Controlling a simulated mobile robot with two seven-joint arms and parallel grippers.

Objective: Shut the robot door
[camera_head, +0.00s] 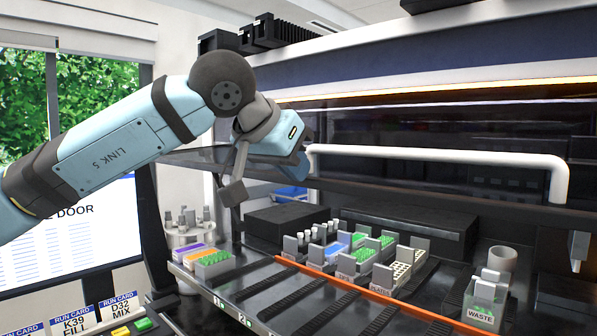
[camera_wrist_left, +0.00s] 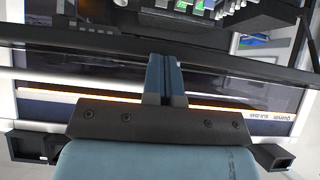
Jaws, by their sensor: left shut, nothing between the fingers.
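The robot's door is a dark, see-through panel (camera_head: 420,125) across the front of the lab machine, with a long white handle bar (camera_head: 440,155) along it. The door stands raised, and the deck below it is open to view. My left gripper (camera_head: 297,170) is at the left end of the handle, its fingers pointing down and away. I cannot tell whether it touches the handle or the door. In the left wrist view its two blue fingers (camera_wrist_left: 165,78) are together with nothing between them. My right gripper is not in view.
Under the door, the deck carries racks of vials (camera_head: 335,250), a tray with purple, orange and green blocks (camera_head: 205,258), and a waste box (camera_head: 484,303). An orange rail (camera_head: 345,284) crosses the deck. A screen (camera_head: 75,240) stands at the left, with run cards (camera_head: 72,322) below it.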

